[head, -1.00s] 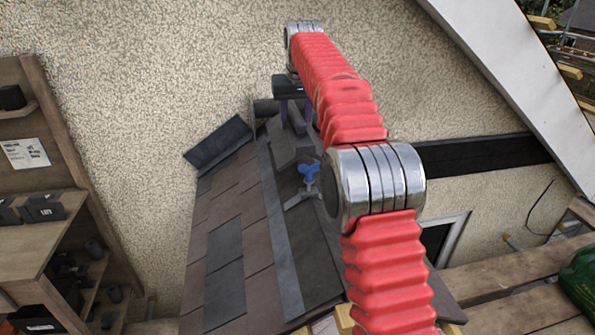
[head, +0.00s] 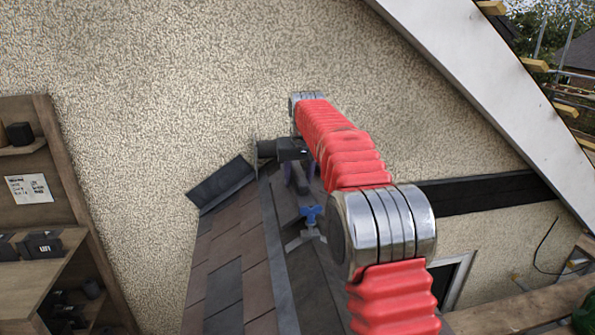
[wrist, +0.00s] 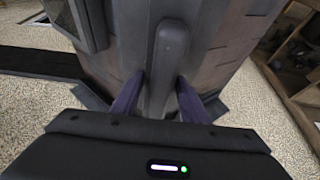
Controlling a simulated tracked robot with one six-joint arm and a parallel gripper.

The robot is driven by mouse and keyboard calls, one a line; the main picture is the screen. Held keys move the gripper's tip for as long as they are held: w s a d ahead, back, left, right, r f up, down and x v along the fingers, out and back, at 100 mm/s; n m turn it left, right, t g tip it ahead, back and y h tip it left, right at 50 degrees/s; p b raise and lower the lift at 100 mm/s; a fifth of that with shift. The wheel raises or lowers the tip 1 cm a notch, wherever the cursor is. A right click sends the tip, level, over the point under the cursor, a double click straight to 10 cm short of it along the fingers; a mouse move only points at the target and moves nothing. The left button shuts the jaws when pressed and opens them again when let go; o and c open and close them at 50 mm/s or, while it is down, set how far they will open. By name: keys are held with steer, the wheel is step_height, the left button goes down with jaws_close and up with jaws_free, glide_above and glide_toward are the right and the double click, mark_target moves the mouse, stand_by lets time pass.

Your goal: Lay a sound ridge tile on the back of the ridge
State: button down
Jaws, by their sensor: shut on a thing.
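My gripper (head: 299,178) is over the upper part of the roof ridge, near the wall. Its purple fingers are shut on a dark grey, narrow ridge tile (wrist: 163,65), which also shows between the fingers in the head view (head: 299,181). In the wrist view the tile points away from my gripper (wrist: 160,98) along the roof, with a small dot near its far end. I cannot tell whether the tile touches the ridge. The roof (head: 235,250) has brown and grey tiles. My arm hides part of its right slope.
A blue and grey three-armed object (head: 308,217) lies on the roof below my gripper. Wooden shelves (head: 45,190) stand left; scaffold boards (head: 520,305) are at lower right.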

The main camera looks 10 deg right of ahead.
mark_target(300, 173)
steer(key=shift+f, duration=0.2)
steer(key=shift+f, duration=0.1)
steer(key=shift+f, duration=2)
steer(key=shift+f, duration=0.1)
steer(key=c, duration=1)
jaws_free()
steer(key=shift+f, duration=0.15)
steer(key=shift+c, duration=0.2)
steer(key=v, duration=1.1)
steer(key=shift+s+r, duration=0.15)
steer(key=shift+r, duration=0.15)
steer(key=shift+s+r, duration=0.15)
steer(key=shift+r, duration=0.1)
